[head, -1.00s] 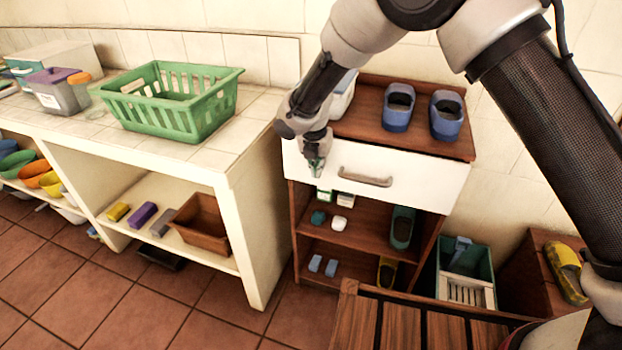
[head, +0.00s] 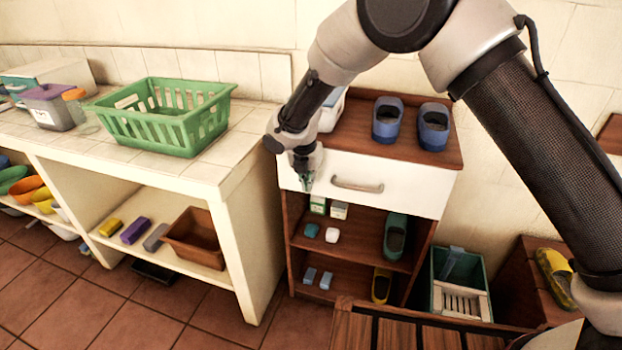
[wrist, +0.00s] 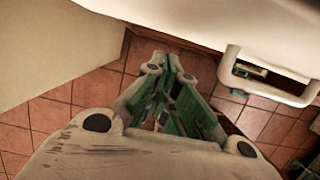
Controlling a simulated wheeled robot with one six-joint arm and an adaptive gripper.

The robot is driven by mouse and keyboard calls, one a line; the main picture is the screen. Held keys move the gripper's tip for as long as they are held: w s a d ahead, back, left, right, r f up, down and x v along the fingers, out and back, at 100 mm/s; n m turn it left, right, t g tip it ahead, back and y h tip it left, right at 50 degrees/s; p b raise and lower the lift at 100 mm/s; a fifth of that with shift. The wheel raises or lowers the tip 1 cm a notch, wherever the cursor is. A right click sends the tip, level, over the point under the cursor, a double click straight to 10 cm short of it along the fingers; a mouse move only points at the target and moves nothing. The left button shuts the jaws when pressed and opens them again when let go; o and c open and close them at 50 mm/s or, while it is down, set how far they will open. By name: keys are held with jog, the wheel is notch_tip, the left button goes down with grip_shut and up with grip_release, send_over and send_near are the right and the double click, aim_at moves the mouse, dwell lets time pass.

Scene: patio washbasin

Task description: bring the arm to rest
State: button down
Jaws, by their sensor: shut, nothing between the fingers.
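My gripper (head: 306,183) is shut and empty. In the head view it points down in front of the left part of the white drawer front (head: 400,185), left of the drawer handle (head: 357,185). In the wrist view the gripper's green-sided fingers (wrist: 172,66) come together over the tiled floor, with the handle (wrist: 268,75) to their right. I cannot tell whether the fingertips touch the drawer front.
The brown shelf unit (head: 445,150) carries blue clogs (head: 388,122) on top and small boxes and soaps below. A tiled counter (head: 215,165) with a green basket (head: 165,130) stands left. A slatted wooden bench (head: 395,335) is in front. Floor is clear at lower left.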

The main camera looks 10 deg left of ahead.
jog(key=s+v, duration=0.1)
jog(key=v, duration=0.9)
jog(key=s+d+f+m+g+h, duration=0.1)
jog(key=s+d+f+m+h, duration=0.1)
jog(key=s+d+m, duration=0.6)
jog(key=s+d+r+m+g, duration=0.1)
jog(key=d+r+m, duration=0.35)
jog(key=d, duration=0.25)
jog(key=d+r+m+y, duration=0.1)
jog(key=d+r+m, duration=0.3)
jog(key=d+m, duration=0.25)
jog(key=s+d+r+m+g, duration=0.1)
jog(key=d+r+m, duration=0.3)
jog(key=d, duration=0.4)
jog(key=s+d+r+m+t, duration=0.1)
jog(key=s+d+r+m, duration=0.2)
jog(key=d, duration=0.5)
jog(key=s+d+r+m+t, duration=0.2)
jog(key=s+d+m, duration=0.3)
jog(key=d, duration=0.3)
jog(key=s+d+r+m+t+y, duration=0.1)
jog(key=s+d+r+m, duration=0.3)
jog(key=s+d, duration=0.2)
jog(key=shift+s+d+r+t, duration=0.2)
jog(key=shift+d+r+t, duration=0.1)
jog(key=shift+d, duration=0.8)
